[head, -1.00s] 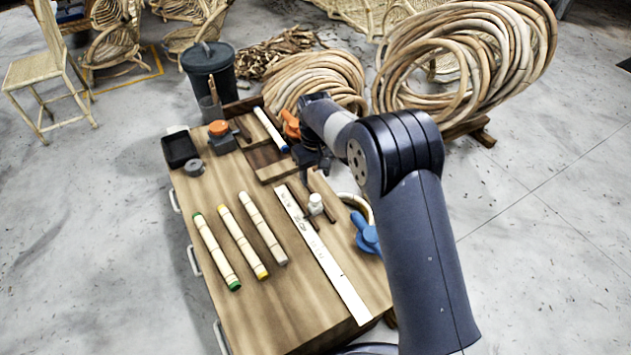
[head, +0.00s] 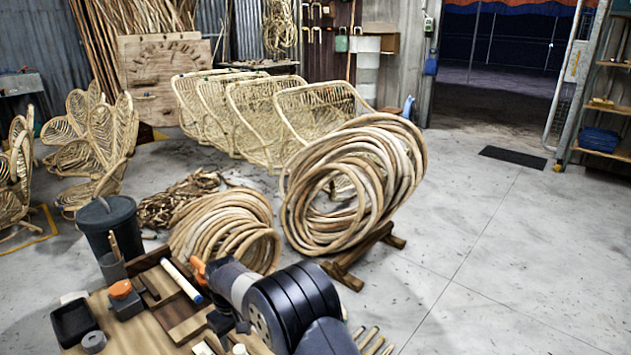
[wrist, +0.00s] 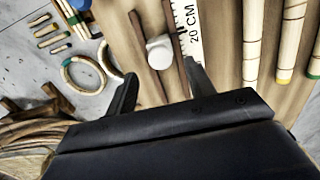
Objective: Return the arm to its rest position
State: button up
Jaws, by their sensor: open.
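My arm reaches in from the bottom of the head view. My gripper (head: 224,318) is beside the wooden tray, partly hidden by my arm. In the wrist view my gripper (wrist: 163,88) has its two dark fingers apart with nothing held between them. A small white-capped item (wrist: 159,52) and dark brown rods (wrist: 178,60) lie on the bench beyond the fingers. The white ruler (wrist: 188,28) runs beside the right finger. Whether the fingers touch the bench cannot be told.
The wooden bench (head: 140,335) holds a black tray (head: 72,322), an orange-topped item (head: 121,289) and a blue-ended stick (head: 180,280). A dark bin (head: 110,225) stands behind. Rattan coils (head: 350,190) are beyond my arm. Open floor (head: 500,260) lies to the right.

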aim_at(243, 350)
notch_tip(243, 350, down, 4)
jog(key=shift+b, duration=0.45)
jog(key=shift+s+d+f, duration=0.1)
jog(key=shift+d+f, duration=0.05)
jog(key=shift+f, duration=0.1)
jog(key=shift+s+d+r, duration=0.1)
jog(key=shift+s+d, duration=0.6)
jog(key=shift+d, duration=0.15)
jog(key=shift+w+a, duration=0.1)
jog(key=shift+a, duration=0.05)
